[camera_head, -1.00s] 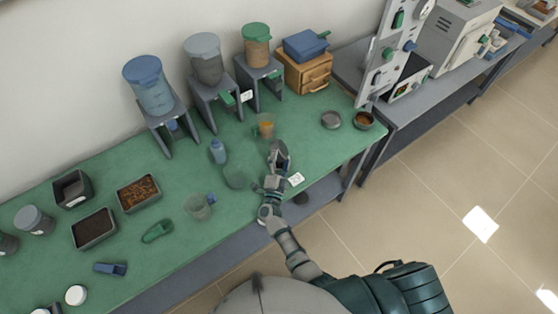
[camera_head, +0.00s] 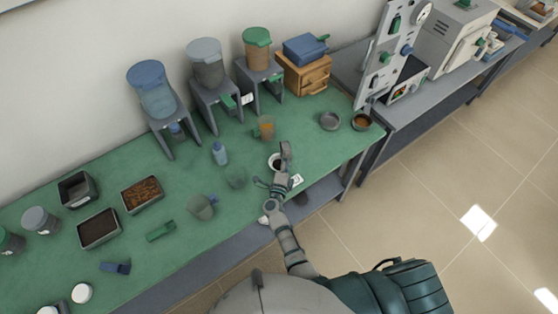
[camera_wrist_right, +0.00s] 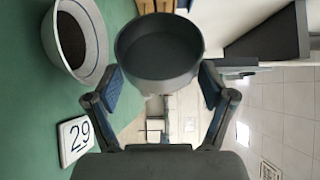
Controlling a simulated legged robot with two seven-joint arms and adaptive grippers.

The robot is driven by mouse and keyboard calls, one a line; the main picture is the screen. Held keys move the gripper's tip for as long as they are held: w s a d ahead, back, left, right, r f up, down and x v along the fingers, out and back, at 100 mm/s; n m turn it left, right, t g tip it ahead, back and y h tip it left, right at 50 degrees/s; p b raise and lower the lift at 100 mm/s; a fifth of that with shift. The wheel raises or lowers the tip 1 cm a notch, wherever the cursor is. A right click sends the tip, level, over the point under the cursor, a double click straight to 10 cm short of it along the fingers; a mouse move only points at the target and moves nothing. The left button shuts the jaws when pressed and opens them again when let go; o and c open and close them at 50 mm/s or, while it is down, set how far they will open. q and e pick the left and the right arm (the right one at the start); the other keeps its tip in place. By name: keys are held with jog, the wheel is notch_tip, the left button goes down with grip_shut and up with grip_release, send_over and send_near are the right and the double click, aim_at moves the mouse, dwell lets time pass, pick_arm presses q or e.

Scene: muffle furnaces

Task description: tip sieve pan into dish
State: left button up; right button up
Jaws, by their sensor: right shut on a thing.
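My right gripper (camera_wrist_right: 155,92) is shut on a round dark grey sieve pan (camera_wrist_right: 160,48), held by its side between the fingertips. In the head view the pan (camera_head: 286,150) shows as a narrow grey shape, tipped steeply on edge at the end of my right gripper (camera_head: 282,172). A white dish (camera_wrist_right: 98,68) with dark material in it stands on the green bench, left of the pan in the wrist view. The dish (camera_head: 270,164) shows partly behind the pan in the head view. No loose material shows in the pan. My left gripper is not in view.
Clear beakers (camera_head: 202,206), a small bottle (camera_head: 219,154) and an amber-filled beaker (camera_head: 265,128) stand close by.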

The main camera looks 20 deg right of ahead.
jog(key=shift+s+d+r+m+p, duration=0.15)
jog(key=shift+d+m+p, duration=0.15)
jog(key=shift+m, duration=0.4)
jog(key=shift+g, duration=0.3)
jog(key=shift+f, duration=0.2)
jog(key=shift+d+m+g+y+p, duration=0.45)
jog(key=shift+d+m+p, duration=0.2)
jog(key=shift+m+p, duration=0.45)
jog(key=shift+d+f+m+y, duration=0.15)
jog(key=shift+d+m+y, duration=0.1)
jog(key=shift+m, duration=0.15)
jog(key=shift+f, duration=0.25)
